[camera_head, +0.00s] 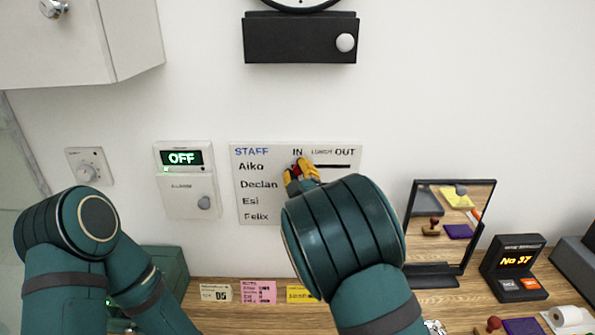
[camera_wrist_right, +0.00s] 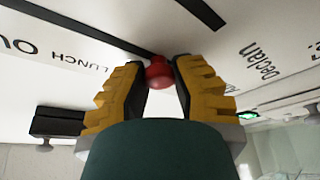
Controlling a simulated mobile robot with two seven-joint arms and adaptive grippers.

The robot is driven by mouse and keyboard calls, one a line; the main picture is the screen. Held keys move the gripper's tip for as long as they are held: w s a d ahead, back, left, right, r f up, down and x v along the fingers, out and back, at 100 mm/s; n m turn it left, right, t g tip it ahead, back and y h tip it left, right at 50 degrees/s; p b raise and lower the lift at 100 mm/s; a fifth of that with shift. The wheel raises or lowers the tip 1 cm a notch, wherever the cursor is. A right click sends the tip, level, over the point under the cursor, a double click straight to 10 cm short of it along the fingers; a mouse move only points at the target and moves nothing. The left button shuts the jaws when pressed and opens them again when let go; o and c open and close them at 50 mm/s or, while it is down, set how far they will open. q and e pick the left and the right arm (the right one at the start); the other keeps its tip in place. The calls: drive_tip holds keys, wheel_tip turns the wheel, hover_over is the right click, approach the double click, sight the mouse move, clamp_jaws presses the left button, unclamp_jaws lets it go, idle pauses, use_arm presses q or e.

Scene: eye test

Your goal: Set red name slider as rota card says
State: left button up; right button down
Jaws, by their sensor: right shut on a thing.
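The white staff board (camera_head: 252,209) hangs on the wall, with columns IN, LUNCH and OUT and rows Aiko, Declan, Esi and Felix. My right gripper (camera_head: 298,168) is at the Aiko row, below the IN heading, and hides part of the board. In the right wrist view it (camera_wrist_right: 160,78) is shut on the red name slider (camera_wrist_right: 158,73), whose round knob sits at a dark slot. The slot runs on toward OUT. A pink card (camera_head: 259,292), apparently headed ROTA, lies on the counter; its small lines are unreadable. My left gripper is out of view.
A panel reading OFF (camera_head: 183,180) and a dial (camera_head: 87,172) are left of the board. A black box with a knob (camera_head: 300,40) is above it. A mirror (camera_head: 447,230), a No 37 display (camera_head: 514,268) and other cards, cream (camera_head: 215,292) and yellow (camera_head: 300,294), are on the counter.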

sight(318, 163)
use_arm(q)
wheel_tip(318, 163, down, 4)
drive_tip(key=b, duration=0.3)
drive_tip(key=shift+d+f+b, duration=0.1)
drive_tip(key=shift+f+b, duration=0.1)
drive_tip(key=shift+b, duration=0.2)
use_arm(e)
drive_tip(key=d, duration=0.5)
drive_tip(key=shift+d, duration=0.3)
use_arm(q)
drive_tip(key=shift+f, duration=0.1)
use_arm(e)
drive_tip(key=shift+d+r, duration=0.15)
drive_tip(key=shift+d, duration=0.1)
drive_tip(key=c, duration=0.7)
unclamp_jaws()
drive_tip(key=shift+c, duration=0.2)
drive_tip(key=shift+w, duration=0.1)
drive_tip(key=shift+s+f, duration=0.2)
drive_tip(key=shift+s, duration=0.1)
drive_tip(key=v, duration=1.1)
drive_tip(key=shift+s, duration=0.2)
